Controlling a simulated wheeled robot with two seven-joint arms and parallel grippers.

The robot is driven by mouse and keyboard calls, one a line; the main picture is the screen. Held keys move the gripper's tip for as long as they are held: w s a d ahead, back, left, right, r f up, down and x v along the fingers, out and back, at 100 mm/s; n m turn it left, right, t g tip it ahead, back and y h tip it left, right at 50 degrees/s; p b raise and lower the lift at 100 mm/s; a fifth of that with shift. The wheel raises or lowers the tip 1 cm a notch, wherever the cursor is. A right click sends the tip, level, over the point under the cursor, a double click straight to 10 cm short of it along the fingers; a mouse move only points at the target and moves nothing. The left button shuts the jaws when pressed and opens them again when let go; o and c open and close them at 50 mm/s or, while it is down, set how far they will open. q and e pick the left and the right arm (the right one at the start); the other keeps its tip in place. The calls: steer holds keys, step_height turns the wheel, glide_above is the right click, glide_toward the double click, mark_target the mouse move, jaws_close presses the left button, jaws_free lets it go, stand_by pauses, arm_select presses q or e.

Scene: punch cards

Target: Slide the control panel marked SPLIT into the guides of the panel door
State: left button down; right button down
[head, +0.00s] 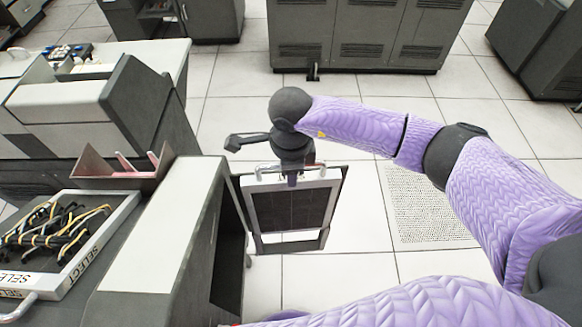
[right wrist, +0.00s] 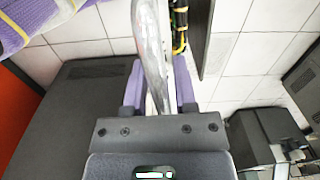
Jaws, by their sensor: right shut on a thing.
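My right gripper (head: 290,176) is shut on the handle of a panel (head: 290,212) with a pale frame and a dark face, hanging upright below it. No SPLIT label is readable on it. In the right wrist view the pale panel edge (right wrist: 148,40) runs between the purple fingers (right wrist: 158,88), with yellow and black wires (right wrist: 180,25) beside it. A grey door-like frame (head: 337,190) stands close around or behind the held panel; I cannot tell whether the panel is in its guides. My left gripper is out of view.
A tray-like panel marked SELECT (head: 120,213), full of wires, lies on the dark counter at left. A brown bin (head: 95,178) with pink things sits behind it. A grey cabinet with a pale top (head: 160,235) stands left of the held panel. Tiled floor (head: 375,215) is clear at right.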

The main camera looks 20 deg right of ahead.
arm_select(q)
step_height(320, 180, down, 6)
steer(key=b, duration=0.6)
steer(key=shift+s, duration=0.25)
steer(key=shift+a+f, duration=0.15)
